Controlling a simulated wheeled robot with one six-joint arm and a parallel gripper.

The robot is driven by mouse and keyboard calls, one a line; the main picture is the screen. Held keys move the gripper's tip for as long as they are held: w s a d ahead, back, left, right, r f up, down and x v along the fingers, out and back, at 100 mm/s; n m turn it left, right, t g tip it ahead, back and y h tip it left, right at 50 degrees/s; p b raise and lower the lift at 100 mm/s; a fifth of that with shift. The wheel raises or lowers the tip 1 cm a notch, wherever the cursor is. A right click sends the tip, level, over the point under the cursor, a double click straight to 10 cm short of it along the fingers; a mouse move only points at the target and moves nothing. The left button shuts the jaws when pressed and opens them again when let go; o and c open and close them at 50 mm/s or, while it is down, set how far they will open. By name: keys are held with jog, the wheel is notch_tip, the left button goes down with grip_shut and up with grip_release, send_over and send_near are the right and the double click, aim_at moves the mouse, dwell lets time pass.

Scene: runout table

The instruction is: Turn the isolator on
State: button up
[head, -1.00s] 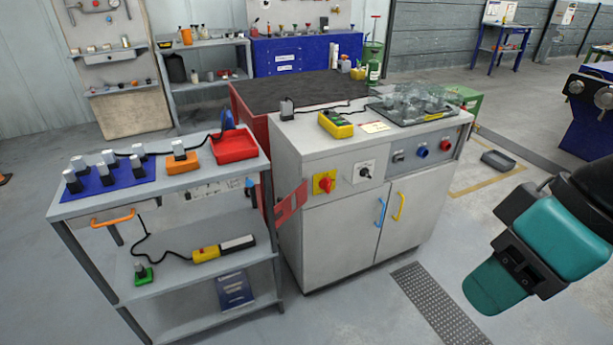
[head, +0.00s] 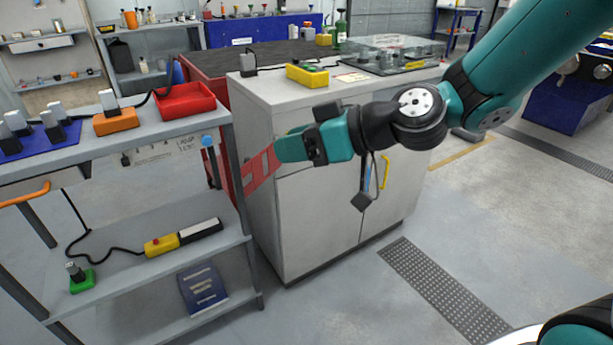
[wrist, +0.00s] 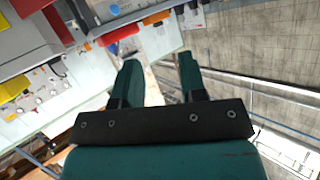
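The isolator, which the earlier head view shows as a red knob on a yellow plate at the cabinet's front left, is now hidden behind my gripper in the head view. The grey cabinet (head: 258,205) carries it. My gripper (head: 281,148) appears across the cabinet's upper front, pointing left; its gap to the front cannot be told. In the wrist view its two teal fingers (wrist: 159,66) stand apart with nothing held between them. I cannot pick out the isolator surely in the wrist view.
A shelf trolley (head: 215,255) with a red tray (head: 186,101) is at left. A yellow box (head: 307,76) and a clear cover (head: 395,52) sit on the cabinet. Floor in front is free.

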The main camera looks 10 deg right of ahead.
jog(key=w+d+f+m+t+h+b, duration=0.3)
jog(key=w+d+f+t+b, duration=0.3)
jog(key=f, duration=0.3)
jog(key=w+d+f+m+t+h+b, duration=0.3)
jog(key=w+d+f+t+b, duration=0.15)
jog(key=w+d+f, duration=0.35)
jog(key=f+p+x, duration=0.1)
jog(key=p+x, duration=0.7)
jog(key=x, duration=0.8)
jog(key=shift+d, duration=0.35)
jog(key=shift+w+f+g, duration=0.1)
jog(key=shift+g, duration=0.15)
grip_shut()
